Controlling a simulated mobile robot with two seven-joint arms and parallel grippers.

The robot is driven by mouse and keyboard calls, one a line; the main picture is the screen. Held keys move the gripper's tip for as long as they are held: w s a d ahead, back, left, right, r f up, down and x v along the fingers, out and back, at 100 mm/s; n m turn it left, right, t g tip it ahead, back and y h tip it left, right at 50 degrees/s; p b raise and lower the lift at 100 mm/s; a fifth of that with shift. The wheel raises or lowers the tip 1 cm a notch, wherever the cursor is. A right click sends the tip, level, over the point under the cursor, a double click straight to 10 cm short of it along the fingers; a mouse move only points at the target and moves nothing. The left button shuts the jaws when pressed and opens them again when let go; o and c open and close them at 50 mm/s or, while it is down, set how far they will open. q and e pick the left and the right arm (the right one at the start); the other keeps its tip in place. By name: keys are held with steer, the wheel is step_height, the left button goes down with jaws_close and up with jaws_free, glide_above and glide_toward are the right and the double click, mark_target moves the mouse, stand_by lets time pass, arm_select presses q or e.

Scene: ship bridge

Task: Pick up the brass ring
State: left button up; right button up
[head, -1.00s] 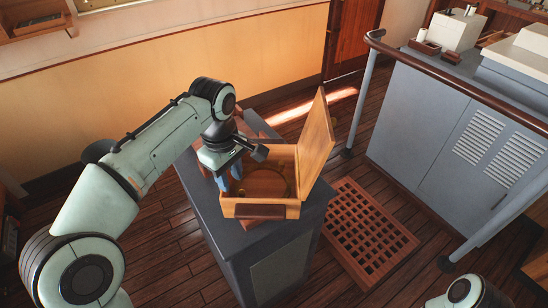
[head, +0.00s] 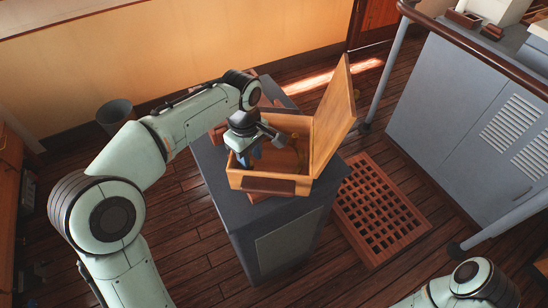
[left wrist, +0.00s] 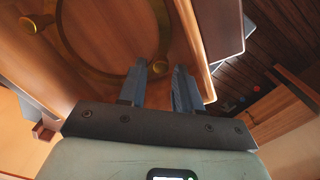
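The open wooden box (head: 235,181) sits on the grey cabinet, its lid raised on the right. The brass ring (left wrist: 165,25) lies inside the box and shows large in the left wrist view; in the head view my gripper and the shade mostly obscure it. My left gripper (left wrist: 160,70) points down into the box. Its two blue-grey fingers are apart, and a rounded brass part of the ring's near right side appears in the gap between the tips. I cannot tell whether they touch it. In the head view the left gripper (head: 250,157) is near the box's left side.
The grey cabinet (head: 290,243) has little bare top around the box. A wooden floor grating (head: 378,210) lies to its right. A railing (head: 480,60) and a louvred blue-grey console (head: 455,125) stand farther right. A grey bin (head: 115,112) stands by the wall at left.

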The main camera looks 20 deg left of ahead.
mark_target(251, 163)
arm_select(q)
step_height(251, 163, down, 4)
steer(key=shift+a+r, duration=0.1)
steer(key=shift+a, duration=0.05)
arm_select(e)
steer(key=shift+s+f, duration=0.15)
steer(key=shift+f, duration=0.15)
arm_select(q)
jaws_close()
steer(key=shift+r, duration=0.1)
steer(key=shift+w+r, duration=0.1)
steer(key=shift+r, duration=0.5)
step_height(251, 163, up, 19)
steer(key=p, duration=0.4)
steer(key=shift+f, duration=0.2)
arm_select(e)
steer(key=w+r, duration=0.4)
steer(key=r, duration=0.2)
steer(key=shift+w+t, duration=0.2)
steer(key=shift+t, duration=0.1)
